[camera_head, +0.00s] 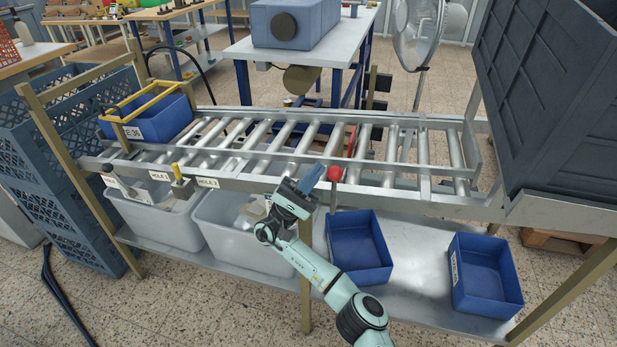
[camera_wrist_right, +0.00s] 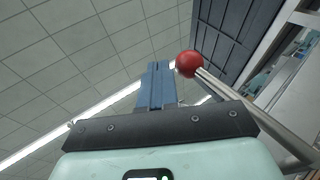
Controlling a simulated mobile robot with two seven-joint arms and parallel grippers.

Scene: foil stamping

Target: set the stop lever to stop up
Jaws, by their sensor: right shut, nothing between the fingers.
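The stop lever, a metal rod with a red ball knob (camera_head: 334,173), stands roughly upright at the front rail of the roller conveyor. A red bar (camera_head: 351,141) shows among the rollers behind it. My right gripper (camera_head: 318,172) is shut and empty, its blue fingers just left of the knob. In the right wrist view the red knob (camera_wrist_right: 188,64) and its slanting rod sit to the right of the closed fingers (camera_wrist_right: 158,68). I cannot tell whether they touch the knob. My left gripper is not in view.
A blue crate (camera_head: 156,124) with a yellow handle sits at the conveyor's left end. A black-knobbed lever (camera_head: 109,170) and a yellow-topped pin (camera_head: 178,172) are on the front rail. Blue bins (camera_head: 358,279) and grey tubs (camera_head: 222,234) stand on the shelf below. A dark container (camera_head: 548,90) stands right.

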